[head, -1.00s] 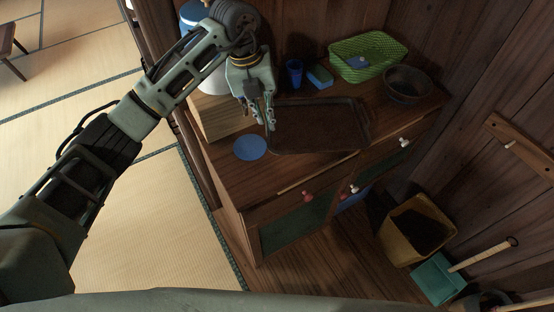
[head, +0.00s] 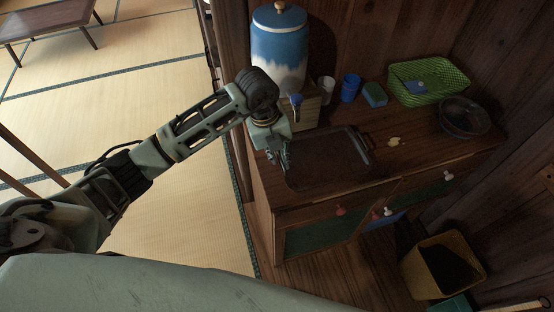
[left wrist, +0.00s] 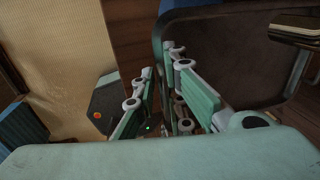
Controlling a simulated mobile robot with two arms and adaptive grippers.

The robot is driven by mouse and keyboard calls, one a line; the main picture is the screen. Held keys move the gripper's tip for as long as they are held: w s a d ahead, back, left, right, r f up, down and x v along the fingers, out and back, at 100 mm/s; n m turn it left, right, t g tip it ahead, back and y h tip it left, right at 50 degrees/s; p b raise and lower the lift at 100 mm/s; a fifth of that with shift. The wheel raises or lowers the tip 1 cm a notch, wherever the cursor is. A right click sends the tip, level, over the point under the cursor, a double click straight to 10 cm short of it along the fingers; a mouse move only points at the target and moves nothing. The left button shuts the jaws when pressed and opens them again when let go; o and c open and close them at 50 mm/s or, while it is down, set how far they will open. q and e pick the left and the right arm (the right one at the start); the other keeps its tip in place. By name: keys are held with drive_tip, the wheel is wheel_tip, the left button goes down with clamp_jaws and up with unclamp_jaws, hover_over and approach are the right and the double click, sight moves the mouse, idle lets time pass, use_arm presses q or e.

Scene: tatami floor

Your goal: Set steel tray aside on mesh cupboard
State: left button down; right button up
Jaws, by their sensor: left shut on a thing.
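The steel tray (head: 328,160), dark and rectangular with a raised rim, is over the left part of the mesh cupboard's wooden top (head: 430,150). I cannot tell whether it rests on the top or is slightly above it. My left gripper (head: 284,160) is shut on the tray's left edge. In the left wrist view the tray (left wrist: 230,65) fills the upper right, and my left gripper's fingers (left wrist: 167,100) close at its rim. The fingertips are partly hidden. My right gripper is not in view.
Behind the tray stand a blue-and-white jar (head: 280,50) on a wooden box, a white cup (head: 326,90), a blue cup (head: 350,88) and a sponge (head: 375,95). A green basket (head: 428,82) and a dark bowl (head: 464,118) are at right. A small yellowish piece (head: 394,141) lies beside the tray.

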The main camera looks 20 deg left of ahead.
sight(279, 171)
use_arm(q)
drive_tip(key=shift+s+a+f, duration=0.1)
drive_tip(key=shift+f, duration=0.05)
drive_tip(key=shift+f+p, duration=0.5)
drive_tip(key=shift+f, duration=1.5)
drive_tip(key=c, duration=2.3)
unclamp_jaws()
drive_tip(key=shift+f, duration=0.15)
drive_tip(key=o, duration=0.5)
